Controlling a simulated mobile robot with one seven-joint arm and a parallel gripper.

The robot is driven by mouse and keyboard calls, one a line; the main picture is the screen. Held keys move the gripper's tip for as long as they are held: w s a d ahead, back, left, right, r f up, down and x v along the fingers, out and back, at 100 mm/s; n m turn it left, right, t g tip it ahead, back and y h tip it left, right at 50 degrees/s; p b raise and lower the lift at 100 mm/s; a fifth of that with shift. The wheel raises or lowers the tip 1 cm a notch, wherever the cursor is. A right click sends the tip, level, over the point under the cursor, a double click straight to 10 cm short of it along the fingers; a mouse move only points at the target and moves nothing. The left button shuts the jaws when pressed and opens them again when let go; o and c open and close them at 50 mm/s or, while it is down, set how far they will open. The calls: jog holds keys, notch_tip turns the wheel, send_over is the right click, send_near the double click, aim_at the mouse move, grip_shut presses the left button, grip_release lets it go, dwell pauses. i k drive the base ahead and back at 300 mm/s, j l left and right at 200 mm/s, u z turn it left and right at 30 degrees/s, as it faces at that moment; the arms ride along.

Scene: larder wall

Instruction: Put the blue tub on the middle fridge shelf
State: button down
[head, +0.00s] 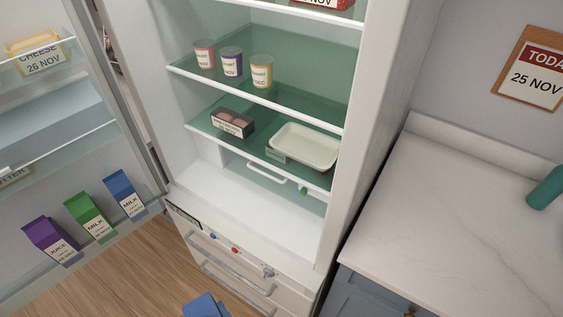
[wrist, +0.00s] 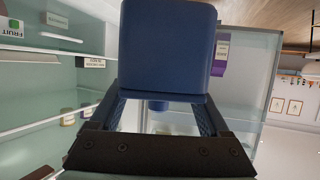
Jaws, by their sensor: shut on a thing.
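The blue tub (wrist: 168,45) is large in the wrist view, held between the fingers of my gripper (wrist: 161,100), which is shut on it. In the head view a blue shape, apparently the tub (head: 205,305), shows at the bottom edge, in front of and below the fridge opening. My gripper is out of sight there. The fridge is open. Of the glass shelves in view, the middle one (head: 290,108) bears a red-labelled yogurt (head: 204,54), a purple yogurt (head: 231,62) and a yellow yogurt (head: 262,71) towards its left and middle. Its right part is bare.
The shelf below holds an egg box (head: 233,123) and a pale tray (head: 304,146). The open door (head: 85,170) at left carries cartons and a cheese pack (head: 37,53). A marble counter (head: 455,215) stands at right, with a date sign (head: 537,75) above.

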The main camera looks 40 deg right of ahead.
aim_at(315, 99)
jog(key=i+j+z, duration=0.1)
jog(key=z, duration=0.35)
jog(key=i+j+z, duration=0.2)
jog(key=z, duration=0.2)
jog(key=i+j+z, duration=0.15)
jog(key=z, duration=0.3)
jog(key=j, duration=0.1)
